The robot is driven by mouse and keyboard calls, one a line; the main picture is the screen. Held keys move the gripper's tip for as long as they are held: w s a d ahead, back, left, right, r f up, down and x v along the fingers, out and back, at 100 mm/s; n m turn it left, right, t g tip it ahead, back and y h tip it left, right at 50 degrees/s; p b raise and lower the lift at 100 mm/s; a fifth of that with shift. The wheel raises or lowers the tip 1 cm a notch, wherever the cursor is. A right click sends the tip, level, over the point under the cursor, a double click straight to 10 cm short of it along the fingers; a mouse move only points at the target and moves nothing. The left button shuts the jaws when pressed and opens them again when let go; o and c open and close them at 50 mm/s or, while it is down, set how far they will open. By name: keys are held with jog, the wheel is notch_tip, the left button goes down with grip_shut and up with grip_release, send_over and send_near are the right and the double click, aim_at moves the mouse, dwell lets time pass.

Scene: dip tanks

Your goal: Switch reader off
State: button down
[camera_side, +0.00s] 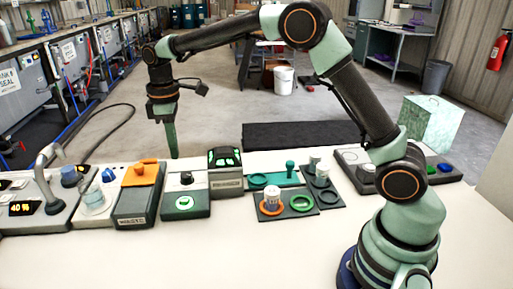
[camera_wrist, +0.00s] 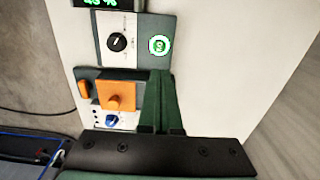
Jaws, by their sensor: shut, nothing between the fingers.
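My gripper (camera_side: 173,150) hangs pointing down, shut and empty, above the far edge of the row of devices; its green fingers also show in the wrist view (camera_wrist: 164,85). I cannot tell for certain which device is the reader. A grey panel (camera_side: 174,203) carries a black knob (camera_side: 186,177) and a round green-lit button (camera_side: 184,202). In the wrist view the knob (camera_wrist: 117,42) and lit button (camera_wrist: 159,45) lie beyond the fingers, apart from them. Beside the panel is a box with a lit green display (camera_side: 224,157); its label is too small to read surely.
A dark box labelled WASTE (camera_side: 134,208) with an orange block (camera_side: 141,173) stands left of the panel. Farther left is a device showing 40 % (camera_side: 22,208). Holders with cups and rings (camera_side: 285,202) stand to the right. The white table front (camera_side: 190,255) is clear.

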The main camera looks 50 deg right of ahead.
aim_at(185, 201)
notch_tip(185, 201, down, 14)
dwell(0.7)
jog(key=shift+s+f, duration=0.1)
jog(key=shift+f, duration=0.95)
jog(key=shift+r, duration=0.1)
notch_tip(185, 201, up, 15)
jog(key=shift+w+r, duration=0.2)
jog(key=shift+w, duration=0.2)
